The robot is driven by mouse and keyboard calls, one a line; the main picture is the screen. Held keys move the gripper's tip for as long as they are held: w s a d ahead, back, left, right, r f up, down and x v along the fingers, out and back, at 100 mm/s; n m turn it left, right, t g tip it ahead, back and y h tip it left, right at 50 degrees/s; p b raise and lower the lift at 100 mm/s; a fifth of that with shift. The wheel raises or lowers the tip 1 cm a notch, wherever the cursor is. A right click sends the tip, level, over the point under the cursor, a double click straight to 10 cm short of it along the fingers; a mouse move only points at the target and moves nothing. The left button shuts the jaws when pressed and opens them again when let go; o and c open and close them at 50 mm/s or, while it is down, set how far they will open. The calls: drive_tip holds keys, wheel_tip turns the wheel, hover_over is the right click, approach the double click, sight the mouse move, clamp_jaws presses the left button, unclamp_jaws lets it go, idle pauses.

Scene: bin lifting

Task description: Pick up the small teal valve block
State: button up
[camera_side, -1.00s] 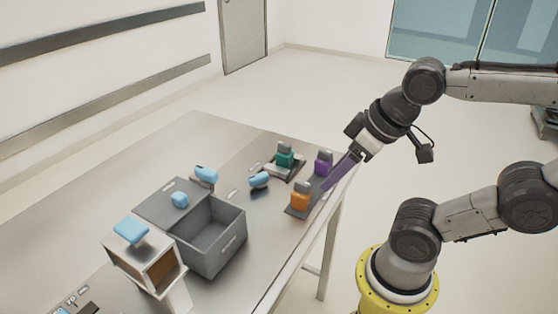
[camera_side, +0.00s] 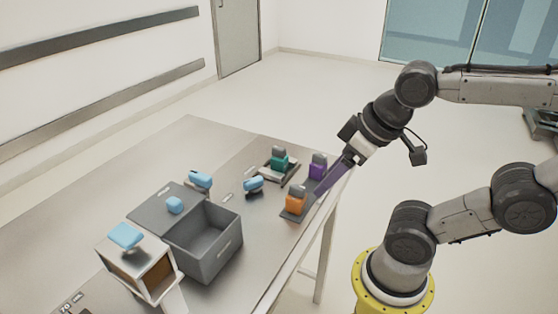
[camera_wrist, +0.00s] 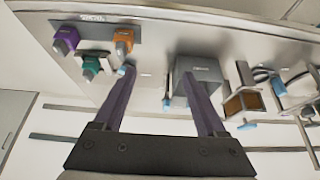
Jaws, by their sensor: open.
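The small teal valve block (camera_side: 279,164) has a grey top and stands upright on a small holder toward the far end of the metal table. It also shows at the upper left of the wrist view (camera_wrist: 91,65). My gripper (camera_side: 318,195) has long purple fingers and hangs near the table's right edge, to the right of and nearer than the teal block. In the wrist view my gripper (camera_wrist: 158,72) is open, with its fingers spread and nothing held between them. The teal block lies left of both fingers there.
A purple block (camera_side: 318,168) and an orange block (camera_side: 294,206) stand close beside the teal one, near my fingers. A light-blue-handled item (camera_side: 253,185) lies left of them. A grey open bin (camera_side: 232,245) and a box with a blue handle (camera_side: 126,237) stand nearer. Bare table (camera_side: 110,210) lies left.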

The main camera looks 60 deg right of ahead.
drive_tip(key=shift+o, duration=0.9)
